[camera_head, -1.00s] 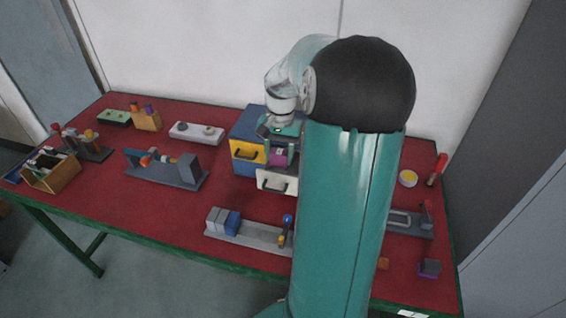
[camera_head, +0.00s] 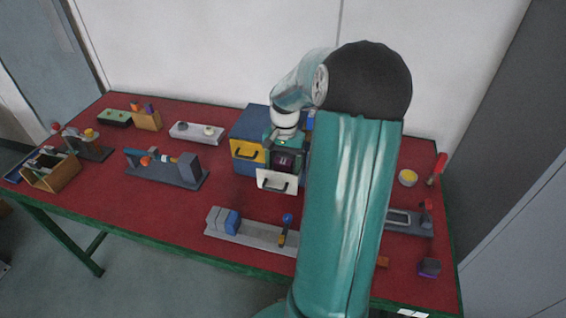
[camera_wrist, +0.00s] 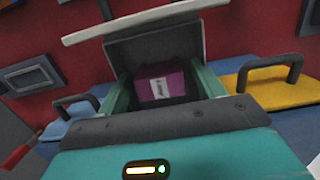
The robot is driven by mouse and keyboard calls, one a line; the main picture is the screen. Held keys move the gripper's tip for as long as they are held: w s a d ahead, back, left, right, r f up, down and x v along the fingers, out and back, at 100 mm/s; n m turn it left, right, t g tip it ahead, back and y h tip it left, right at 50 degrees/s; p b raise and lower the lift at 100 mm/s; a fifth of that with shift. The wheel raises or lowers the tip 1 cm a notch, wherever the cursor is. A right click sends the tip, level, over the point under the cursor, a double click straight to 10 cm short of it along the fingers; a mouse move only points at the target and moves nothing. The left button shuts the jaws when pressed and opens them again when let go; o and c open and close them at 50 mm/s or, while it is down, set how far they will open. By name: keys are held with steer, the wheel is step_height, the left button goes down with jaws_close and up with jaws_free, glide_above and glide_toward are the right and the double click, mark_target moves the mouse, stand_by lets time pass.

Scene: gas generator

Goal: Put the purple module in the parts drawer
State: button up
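The purple module (camera_wrist: 160,86), with a pale label, sits in the dark interior of the parts drawer in the wrist view. The drawer's white front (camera_wrist: 147,22) is pulled out. In the head view the white drawer front (camera_head: 268,180) stands out from the blue cabinet (camera_head: 248,124). The module (camera_head: 284,162) shows dark there, below my wrist. My gripper (camera_wrist: 162,88) reaches over the drawer, with one teal finger on each side of the module. The fingers look apart from it, with gaps at both sides. The module's underside is hidden.
A yellow drawer (camera_wrist: 268,88) with a black handle and a blue drawer front (camera_wrist: 72,118) flank my gripper. On the red table (camera_head: 215,180), a grey rail holder (camera_head: 250,234) stands in front, with several fixtures at left. My arm hides part of the right side.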

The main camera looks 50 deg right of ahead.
step_height(320, 180, up, 12)
steer(key=d, duration=0.1)
steer(key=a+r+n+t+h, duration=0.1)
steer(key=a+r+n, duration=0.2)
steer(key=a, duration=0.7)
steer(key=a+r+n+t+h, duration=0.1)
steer(key=a+r+n+h, duration=0.15)
steer(key=a, duration=0.75)
steer(key=s+a+n+t+y, duration=0.2)
steer(key=s+a+n+t, duration=0.2)
steer(key=a, duration=0.9)
steer(key=s+n, duration=0.3)
steer(key=s, duration=0.2)
steer(key=shift+s+a, duration=0.4)
